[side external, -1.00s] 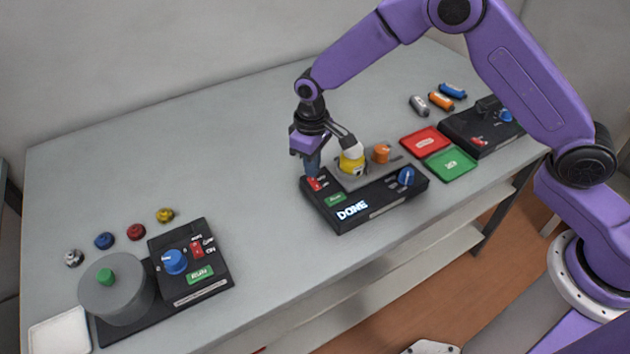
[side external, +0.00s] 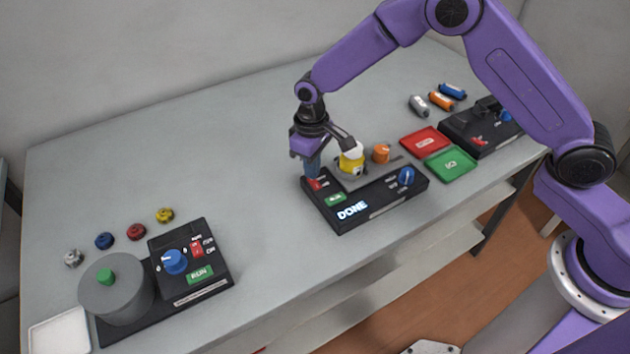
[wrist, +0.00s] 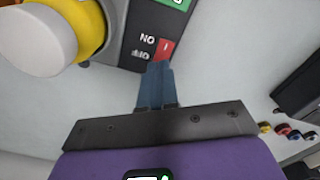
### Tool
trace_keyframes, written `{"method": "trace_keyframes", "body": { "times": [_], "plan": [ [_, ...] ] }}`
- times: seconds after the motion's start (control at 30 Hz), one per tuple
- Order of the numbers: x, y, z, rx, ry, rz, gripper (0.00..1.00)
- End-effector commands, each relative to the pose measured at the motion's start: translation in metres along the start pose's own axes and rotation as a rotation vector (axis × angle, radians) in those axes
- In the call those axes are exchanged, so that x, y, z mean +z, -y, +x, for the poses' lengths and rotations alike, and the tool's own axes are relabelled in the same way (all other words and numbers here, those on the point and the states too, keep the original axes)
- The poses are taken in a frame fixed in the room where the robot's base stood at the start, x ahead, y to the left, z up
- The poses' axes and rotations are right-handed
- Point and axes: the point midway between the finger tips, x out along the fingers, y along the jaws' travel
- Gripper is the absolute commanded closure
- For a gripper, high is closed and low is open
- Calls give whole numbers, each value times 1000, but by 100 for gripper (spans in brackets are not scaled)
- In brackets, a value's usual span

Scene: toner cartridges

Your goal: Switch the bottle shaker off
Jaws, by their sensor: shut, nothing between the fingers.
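The bottle shaker (side external: 375,203) is a black box in the middle of the table. Its display reads DONE, and it has a green button (side external: 335,198), a blue knob (side external: 406,176) and a red switch (side external: 314,184) at its left corner. A yellow bottle with a white cap (side external: 351,162) stands on its grey platform. My gripper (side external: 312,172) is shut and empty, pointing down at the red switch. In the wrist view the fingertips (wrist: 158,68) meet the lower edge of the red switch (wrist: 165,48), beside the labels. I cannot tell the switch's position for sure.
A device with a grey drum (side external: 117,290) stands at front left. The table between is clear.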

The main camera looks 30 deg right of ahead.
Motion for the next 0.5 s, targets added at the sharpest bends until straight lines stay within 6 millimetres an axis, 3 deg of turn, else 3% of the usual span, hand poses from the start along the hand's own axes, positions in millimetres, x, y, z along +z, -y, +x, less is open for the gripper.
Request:
{"method": "trace_keyframes", "body": {
  "times": [0.5],
  "plan": [
    [0, 0, 7, 0, 1, 0, 100]
  ]
}}
